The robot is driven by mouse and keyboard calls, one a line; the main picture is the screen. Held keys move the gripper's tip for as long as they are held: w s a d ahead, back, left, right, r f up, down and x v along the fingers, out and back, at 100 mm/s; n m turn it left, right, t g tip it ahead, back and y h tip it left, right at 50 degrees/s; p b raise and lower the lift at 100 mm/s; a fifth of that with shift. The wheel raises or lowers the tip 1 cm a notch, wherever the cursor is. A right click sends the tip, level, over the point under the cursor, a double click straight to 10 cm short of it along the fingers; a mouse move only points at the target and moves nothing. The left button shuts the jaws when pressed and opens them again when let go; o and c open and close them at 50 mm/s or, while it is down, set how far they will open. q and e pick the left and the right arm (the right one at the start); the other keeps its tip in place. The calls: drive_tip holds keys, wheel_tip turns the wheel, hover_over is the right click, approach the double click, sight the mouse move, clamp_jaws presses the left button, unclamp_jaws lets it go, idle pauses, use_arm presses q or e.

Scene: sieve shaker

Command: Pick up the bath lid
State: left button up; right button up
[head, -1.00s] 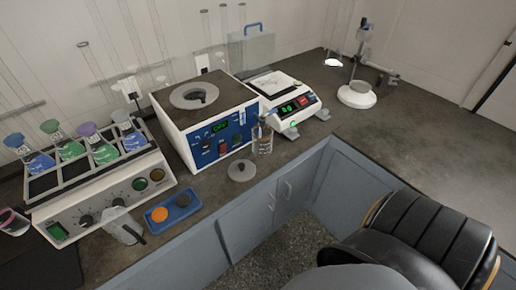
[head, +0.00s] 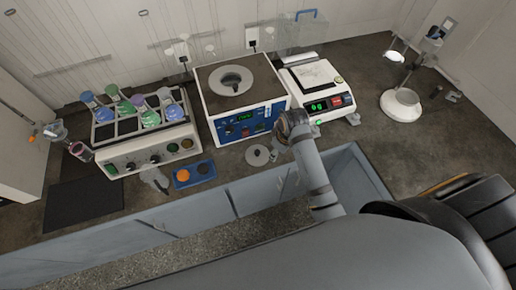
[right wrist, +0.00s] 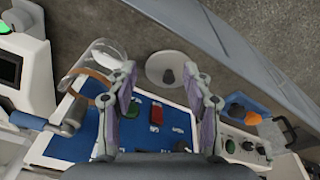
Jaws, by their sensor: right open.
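The bath lid, a round grey disc with a dark knob (head: 257,155), lies flat on the dark bench in front of the white and blue bath unit (head: 245,125). In the right wrist view the lid (right wrist: 160,62) shows just beyond and between my fingertips, with its knob visible. My right gripper (head: 283,137) is above the bench just right of the lid in the head view. In the right wrist view its two fingers (right wrist: 160,78) are spread apart with nothing between them. My left gripper is not in view.
A blue tray (head: 194,175) with an orange and a dark disc is left of the lid. A balance (head: 315,90) stands right of the bath. The bench's front edge is close.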

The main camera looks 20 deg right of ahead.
drive_tip(key=w+a+n+g, duration=0.1)
drive_tip(key=w+a+n, duration=0.35)
drive_tip(key=w, duration=0.25)
hover_over(258, 152)
drive_tip(key=shift+m+y, duration=0.4)
drive_tip(key=shift+m, duration=0.05)
drive_tip(key=f, duration=0.4)
drive_tip(key=shift+d+f, duration=0.1)
drive_tip(key=shift+d, duration=0.1)
drive_tip(key=shift+s+f+p, duration=0.15)
drive_tip(key=shift+f+p, duration=0.3)
drive_tip(key=shift+p, duration=0.05)
drive_tip(key=f, duration=0.4)
drive_tip(key=shift+a+f+p, duration=0.2)
drive_tip(key=shift+p, duration=0.1)
clamp_jaws()
